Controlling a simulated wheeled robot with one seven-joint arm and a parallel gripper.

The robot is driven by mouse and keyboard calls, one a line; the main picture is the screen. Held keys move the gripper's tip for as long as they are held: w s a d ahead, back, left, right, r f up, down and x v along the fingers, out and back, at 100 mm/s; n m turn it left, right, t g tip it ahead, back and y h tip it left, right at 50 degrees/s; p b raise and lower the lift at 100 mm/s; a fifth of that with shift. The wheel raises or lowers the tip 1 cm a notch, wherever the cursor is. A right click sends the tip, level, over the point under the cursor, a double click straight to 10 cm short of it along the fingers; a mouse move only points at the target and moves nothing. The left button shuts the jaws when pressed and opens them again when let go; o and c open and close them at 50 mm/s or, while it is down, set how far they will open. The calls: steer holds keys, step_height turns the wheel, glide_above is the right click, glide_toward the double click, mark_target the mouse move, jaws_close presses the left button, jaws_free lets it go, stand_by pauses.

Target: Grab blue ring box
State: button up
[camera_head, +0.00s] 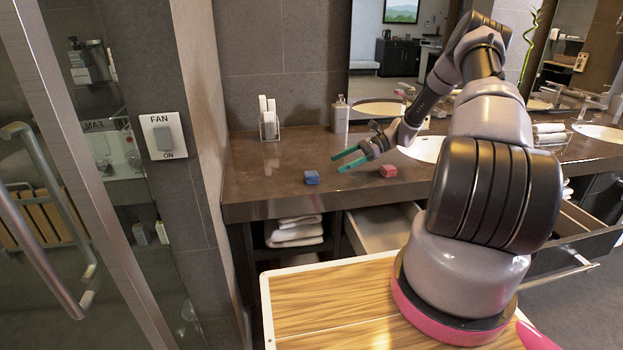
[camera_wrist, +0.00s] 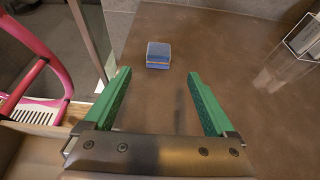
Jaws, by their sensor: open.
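The blue ring box (camera_head: 311,177) is a small blue block on the brown vanity counter, near its front edge. In the wrist view the blue ring box (camera_wrist: 158,55) lies ahead of the fingertips, roughly midway between them, with a thin yellowish band around its side. My gripper (camera_head: 344,160) has green fingers and is held above the counter, to the right of the box and pointing toward it. In the wrist view my gripper (camera_wrist: 160,75) is open, with nothing between its fingers.
A red box (camera_head: 388,171) sits on the counter to the right of the blue one. A clear holder (camera_head: 269,125) and a soap bottle (camera_head: 340,115) stand at the back. An open drawer (camera_head: 380,228) juts out below the counter. The counter (camera_head: 255,175) left of the blue box is clear.

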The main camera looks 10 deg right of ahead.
mark_target(316, 173)
steer(key=x, duration=1)
steer(key=shift+s+d+f, duration=0.1)
steer(key=shift+s, duration=0.05)
steer(key=c, duration=1.4)
